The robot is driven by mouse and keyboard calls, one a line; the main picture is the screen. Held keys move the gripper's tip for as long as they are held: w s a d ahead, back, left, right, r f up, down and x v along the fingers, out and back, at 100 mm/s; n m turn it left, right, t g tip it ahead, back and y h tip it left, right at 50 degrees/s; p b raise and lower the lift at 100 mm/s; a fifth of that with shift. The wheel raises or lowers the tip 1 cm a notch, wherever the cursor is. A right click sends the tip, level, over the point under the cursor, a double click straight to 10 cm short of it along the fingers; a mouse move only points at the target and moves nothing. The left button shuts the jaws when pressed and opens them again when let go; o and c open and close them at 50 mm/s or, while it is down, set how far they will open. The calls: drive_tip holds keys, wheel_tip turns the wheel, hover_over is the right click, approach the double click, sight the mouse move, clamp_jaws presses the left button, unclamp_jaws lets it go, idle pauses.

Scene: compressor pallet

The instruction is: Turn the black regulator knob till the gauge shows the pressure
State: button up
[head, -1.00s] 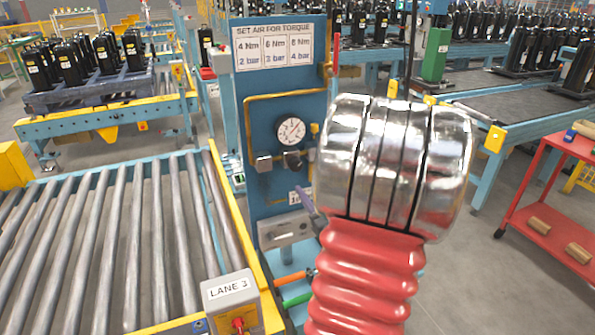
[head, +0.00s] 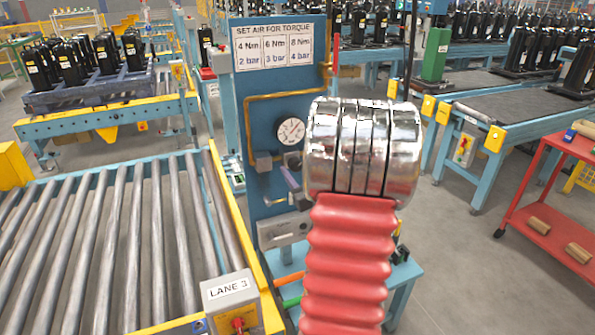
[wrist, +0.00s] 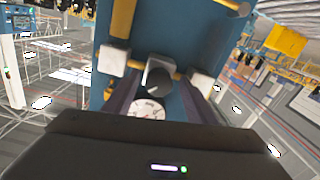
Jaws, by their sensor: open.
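The black regulator knob (wrist: 160,79) shows dark and round in the wrist view, below a grey fitting. My gripper (wrist: 158,85) is open, with one purple-grey finger on each side of the knob, which looks ungripped. In the head view one finger shows below the gauge.
A placard (head: 274,46) pairs 4 Nm with 2 bar, 6 Nm with 3 bar, 8 Nm with 4 bar. Yellow pipe (head: 283,96) and metal fittings (head: 262,161) sit close around the knob. A roller conveyor (head: 120,240) stands left, a red cart (head: 545,225) right.

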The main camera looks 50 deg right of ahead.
drive_tip(key=c, duration=1)
drive_tip(key=shift+a, duration=0.15)
drive_tip(key=shift+c, duration=0.2)
drive_tip(key=shift+n, duration=0.4)
drive_tip(key=n, duration=0.8)
